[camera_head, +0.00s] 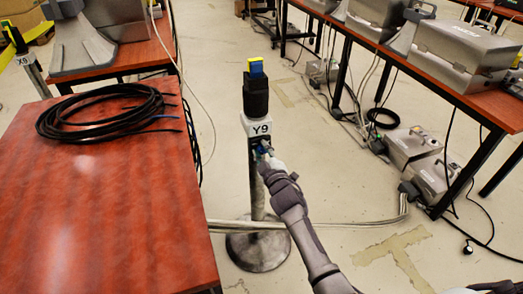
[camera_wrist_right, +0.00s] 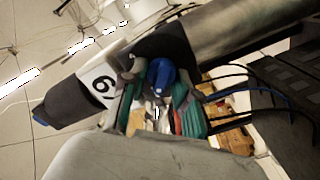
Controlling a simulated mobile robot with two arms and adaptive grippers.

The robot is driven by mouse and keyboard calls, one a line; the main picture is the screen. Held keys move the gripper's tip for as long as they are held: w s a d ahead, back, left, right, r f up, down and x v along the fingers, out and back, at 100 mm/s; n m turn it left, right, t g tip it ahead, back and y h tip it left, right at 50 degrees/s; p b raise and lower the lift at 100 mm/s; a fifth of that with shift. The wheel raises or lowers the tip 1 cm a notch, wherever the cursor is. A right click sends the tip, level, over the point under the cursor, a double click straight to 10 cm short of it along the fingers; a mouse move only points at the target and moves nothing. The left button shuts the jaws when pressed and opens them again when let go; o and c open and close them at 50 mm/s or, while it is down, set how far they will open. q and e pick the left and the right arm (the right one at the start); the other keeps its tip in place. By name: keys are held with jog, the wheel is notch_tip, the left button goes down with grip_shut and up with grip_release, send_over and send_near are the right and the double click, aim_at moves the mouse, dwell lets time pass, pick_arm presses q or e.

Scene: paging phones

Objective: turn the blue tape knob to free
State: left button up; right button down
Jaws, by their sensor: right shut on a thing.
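The post marked Y9 (camera_head: 261,129) stands upright on a round metal base (camera_head: 257,250), with a black head and a blue-and-yellow top. My right gripper (camera_head: 264,150) reaches up to the post just below the label. In the head view it mostly hides the knob there. In the right wrist view the blue tape knob (camera_wrist_right: 161,74) sits between the two fingers with teal pads of my right gripper (camera_wrist_right: 158,98), which is shut on it. The knob's turned position cannot be told. My left gripper is not in view.
A red-brown table (camera_head: 110,215) with a coil of black cable (camera_head: 105,110) stands at the left, close to the post. Another table (camera_head: 490,105) with grey cases is at the right. Pale cables (camera_head: 345,224) cross the floor behind the post's base. Grey boxes (camera_head: 415,148) stand on the floor.

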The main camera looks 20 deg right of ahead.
jog(key=c, duration=1.3)
grip_release()
jog(key=shift+f, duration=0.1)
jog(key=shift+o, duration=0.5)
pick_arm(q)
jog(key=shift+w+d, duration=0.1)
pick_arm(e)
jog(key=s, duration=1.2)
jog(key=shift+d, duration=0.2)
